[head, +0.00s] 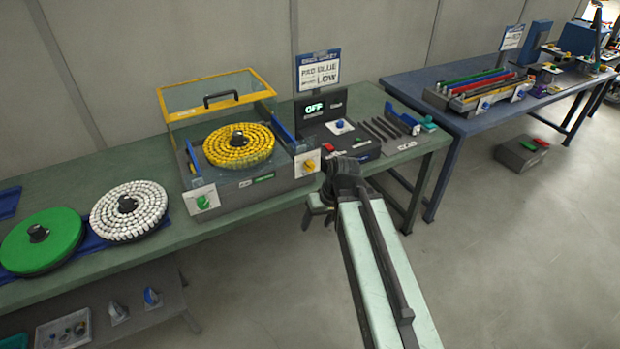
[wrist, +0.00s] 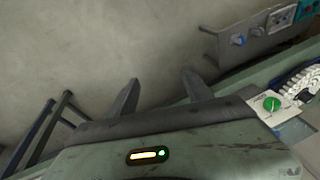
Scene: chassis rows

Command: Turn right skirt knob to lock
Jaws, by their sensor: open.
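The right skirt knob (head: 310,165) is orange-yellow on a white plate, at the right end of the front of a grey machine (head: 255,193). The left skirt knob (head: 203,202) is green on a similar plate; a green knob (wrist: 272,103) on a white plate also shows at the right of the wrist view. My gripper (head: 318,216) is below and right of the orange knob in the head view, apart from it. Its two fingers (wrist: 160,88) are spread with nothing between them. The orange knob is not visible in the wrist view.
The machine's yellow-framed lid (head: 218,90) stands raised over a yellow bead-ringed rotor (head: 238,146). White (head: 129,210) and green (head: 42,241) discs lie to the left. A dark console (head: 335,128) stands right of the machine. Open floor lies before the bench.

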